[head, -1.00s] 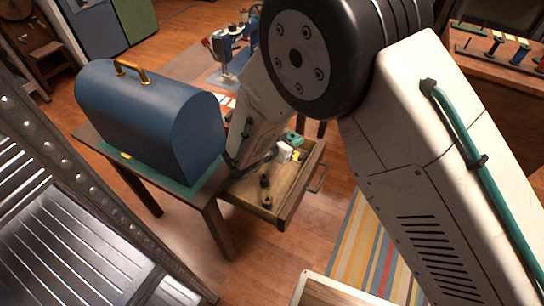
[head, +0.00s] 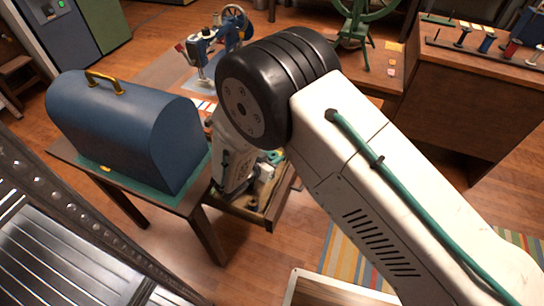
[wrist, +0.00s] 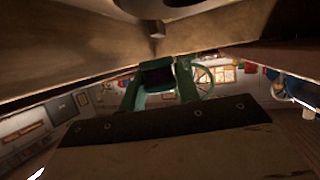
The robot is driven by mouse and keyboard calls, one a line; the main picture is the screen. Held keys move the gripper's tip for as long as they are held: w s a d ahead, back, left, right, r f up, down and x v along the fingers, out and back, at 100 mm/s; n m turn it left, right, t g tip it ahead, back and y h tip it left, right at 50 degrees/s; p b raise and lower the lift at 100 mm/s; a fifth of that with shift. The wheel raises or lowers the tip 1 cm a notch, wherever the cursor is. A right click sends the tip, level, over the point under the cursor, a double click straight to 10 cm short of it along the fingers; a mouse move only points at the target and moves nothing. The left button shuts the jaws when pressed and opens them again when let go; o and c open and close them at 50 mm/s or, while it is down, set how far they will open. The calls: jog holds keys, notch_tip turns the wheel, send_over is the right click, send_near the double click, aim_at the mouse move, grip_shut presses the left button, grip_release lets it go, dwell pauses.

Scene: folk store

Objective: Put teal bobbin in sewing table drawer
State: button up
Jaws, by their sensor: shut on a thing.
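The sewing table's drawer (head: 283,207) stands open beside the table in the head view. My gripper (head: 234,186) is low over the left part of the drawer; my arm hides much of it, and its fingertips do not show clearly. A small teal shape (head: 274,157) shows at the drawer's back, beside my gripper; I cannot tell whether it is the bobbin. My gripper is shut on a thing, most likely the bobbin.
A blue sewing machine (head: 203,52) and a green spinning wheel (head: 358,20) stand behind. A wooden box (head: 325,290) and a striped rug (head: 350,256) lie in front.

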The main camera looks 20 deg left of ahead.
jog(key=shift+f, duration=0.45)
jog(key=o, duration=1)
jog(key=shift+c, duration=0.2)
